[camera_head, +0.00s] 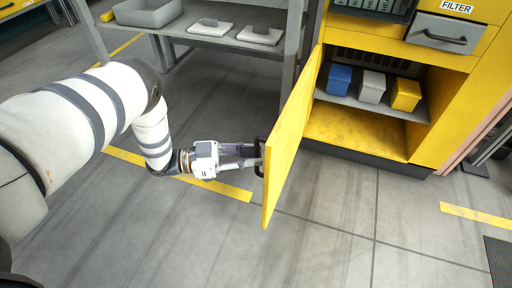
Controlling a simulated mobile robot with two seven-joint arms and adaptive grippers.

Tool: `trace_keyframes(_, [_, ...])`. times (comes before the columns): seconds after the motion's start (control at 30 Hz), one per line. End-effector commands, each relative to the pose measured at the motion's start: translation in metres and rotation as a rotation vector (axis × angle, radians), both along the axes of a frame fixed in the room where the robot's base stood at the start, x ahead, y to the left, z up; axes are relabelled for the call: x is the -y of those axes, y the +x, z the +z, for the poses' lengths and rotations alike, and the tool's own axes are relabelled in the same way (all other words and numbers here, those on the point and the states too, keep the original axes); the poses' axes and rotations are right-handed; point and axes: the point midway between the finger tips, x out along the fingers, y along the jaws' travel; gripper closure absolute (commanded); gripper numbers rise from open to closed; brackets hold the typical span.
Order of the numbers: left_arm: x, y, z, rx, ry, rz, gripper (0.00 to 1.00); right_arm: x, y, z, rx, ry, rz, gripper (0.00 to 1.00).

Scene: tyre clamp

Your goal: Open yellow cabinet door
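The yellow cabinet (460,85) stands at the upper right. Its yellow door (290,138) is swung wide open on the left side, so I see it at a steep angle and the inside shows. My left gripper (254,156) is at the outer face of the door, at its dark handle (260,158). The fingertips are partly hidden by the handle and the door edge, so I cannot tell whether they are closed on it. My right gripper is not in view.
Inside the cabinet are a blue bin (339,78), a white bin (372,87) and a yellow bin (406,95) on a shelf. A grey drawer (444,34) is above. A grey rack (185,50) stands behind the door. The floor in front is clear.

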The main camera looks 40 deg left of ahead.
Motion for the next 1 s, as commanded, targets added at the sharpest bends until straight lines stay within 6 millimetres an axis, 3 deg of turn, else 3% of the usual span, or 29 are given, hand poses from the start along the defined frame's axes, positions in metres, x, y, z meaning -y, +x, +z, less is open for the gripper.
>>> trace_keyframes(0.2, [-0.046,-0.04,-0.001,-0.005,0.003,0.003,0.81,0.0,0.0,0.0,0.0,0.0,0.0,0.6])
trace_keyframes(0.4, [-0.074,-0.065,-0.001,-0.006,0.001,0.001,0.81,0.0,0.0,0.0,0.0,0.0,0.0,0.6])
trace_keyframes(0.9, [-0.08,-0.071,-0.001,-0.005,0.001,0.0,0.81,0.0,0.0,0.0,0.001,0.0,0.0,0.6])
trace_keyframes(1.0, [-0.072,-0.069,-0.013,-0.047,0.004,0.039,0.81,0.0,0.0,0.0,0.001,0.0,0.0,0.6])
